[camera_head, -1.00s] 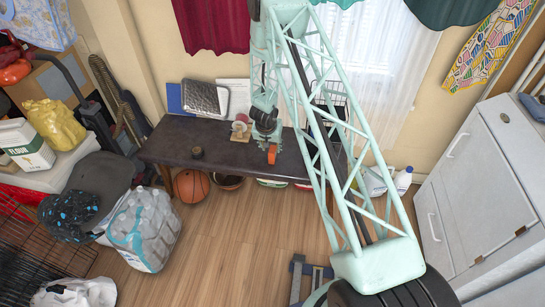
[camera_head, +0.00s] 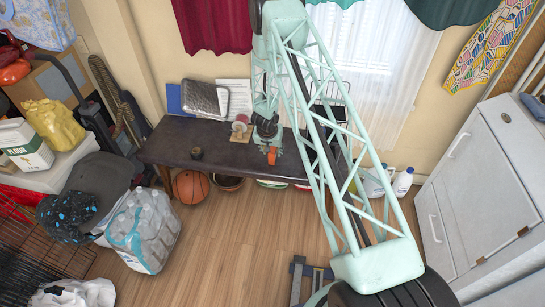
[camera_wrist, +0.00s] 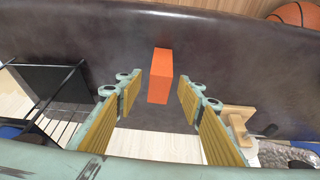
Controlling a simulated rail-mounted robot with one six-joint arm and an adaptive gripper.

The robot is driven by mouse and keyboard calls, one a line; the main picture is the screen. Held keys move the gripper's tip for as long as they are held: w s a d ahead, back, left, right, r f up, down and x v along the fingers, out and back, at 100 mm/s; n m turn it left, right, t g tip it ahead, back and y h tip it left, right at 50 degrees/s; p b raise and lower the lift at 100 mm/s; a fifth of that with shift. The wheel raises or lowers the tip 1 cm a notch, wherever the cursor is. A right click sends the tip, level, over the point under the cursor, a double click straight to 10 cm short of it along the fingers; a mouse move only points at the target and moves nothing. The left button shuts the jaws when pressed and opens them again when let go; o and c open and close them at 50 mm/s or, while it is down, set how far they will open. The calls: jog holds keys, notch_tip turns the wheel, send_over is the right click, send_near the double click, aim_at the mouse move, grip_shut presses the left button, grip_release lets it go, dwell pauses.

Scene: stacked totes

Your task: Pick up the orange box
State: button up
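The orange box (camera_wrist: 159,76) stands on the dark tabletop (camera_wrist: 225,50). In the wrist view it lies ahead of and between the two fingers of my gripper (camera_wrist: 159,92), with clear gaps on both sides. The fingers have yellow ribbed pads and are apart, holding nothing. In the head view the orange box (camera_head: 272,156) shows small near the table's front edge. My gripper is just behind and above it there, partly merged with the arm and hard to make out.
A black wire rack (camera_wrist: 62,85) stands left of the fingers in the wrist view. A wooden stand (camera_wrist: 238,122) is close to the right finger. A small dark round item (camera_head: 196,153) lies farther left on the table. A basketball (camera_head: 190,187) is on the floor in front.

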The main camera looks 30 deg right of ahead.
jog(key=shift+b+x, duration=0.6)
jog(key=shift+x, duration=1.6)
jog(key=shift+s, duration=0.1)
jog(key=shift+c, duration=0.4)
jog(key=c, duration=0.9)
jog(key=shift+r, duration=0.2)
jog(key=shift+r+p, duration=0.85)
jog(key=shift+r, duration=0.65)
jog(key=shift+s+r, duration=0.1)
jog(key=shift+s+a+b, duration=0.2)
jog(key=shift+s+a, duration=0.1)
jog(key=shift+s, duration=0.4)
jog(key=shift+s+a+b, duration=0.15)
jog(key=shift+s+a, duration=0.1)
jog(key=shift+s, duration=0.4)
jog(key=s+a, duration=0.1)
jog(key=s, duration=0.3)
jog(key=s+a+r, duration=0.1)
jog(key=s+a, duration=0.1)
jog(key=s, duration=0.2)
jog(key=s+a, duration=0.1)
jog(key=s, duration=0.3)
jog(key=shift+s+a+r+p, duration=0.1)
jog(key=shift+a+r+p, duration=0.1)
jog(key=shift+p, duration=0.1)
